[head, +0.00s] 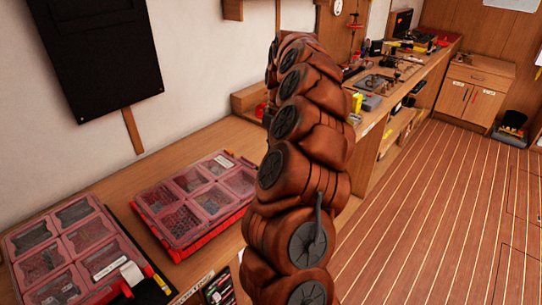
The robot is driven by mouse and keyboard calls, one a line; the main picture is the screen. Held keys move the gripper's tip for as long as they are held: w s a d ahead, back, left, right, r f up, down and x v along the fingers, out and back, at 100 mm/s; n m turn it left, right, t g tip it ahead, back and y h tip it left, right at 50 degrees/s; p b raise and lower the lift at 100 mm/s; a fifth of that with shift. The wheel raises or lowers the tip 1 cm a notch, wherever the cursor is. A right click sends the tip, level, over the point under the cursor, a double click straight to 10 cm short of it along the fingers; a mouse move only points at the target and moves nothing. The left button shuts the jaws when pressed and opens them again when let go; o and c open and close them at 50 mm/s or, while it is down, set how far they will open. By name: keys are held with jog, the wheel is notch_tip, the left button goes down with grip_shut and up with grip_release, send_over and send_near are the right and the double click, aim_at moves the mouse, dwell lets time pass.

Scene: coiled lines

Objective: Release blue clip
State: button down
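I cannot make out a blue clip in the head view. My arm, with brown ribbed covers and dark round joint caps, rises through the middle of the picture and hides part of the bench behind it. My gripper does not show. A small grey-blue item (371,102) lies on the bench right of my arm, beside a yellow item (357,102); it is too small to tell what it is.
Two red organiser cases with clear lids, one nearer (112,243) and one farther (165,198), lie on the wooden bench (187,152) at left. Tools crowd the far bench. A cabinet (470,95) stands at the back right. The striped wooden floor (440,220) is clear.

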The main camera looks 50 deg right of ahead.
jog(key=d+r, duration=0.5)
jog(key=shift+w+d+r+p, duration=0.15)
jog(key=shift+w+d+p, duration=0.1)
jog(key=shift+p, duration=0.15)
dwell(0.8)
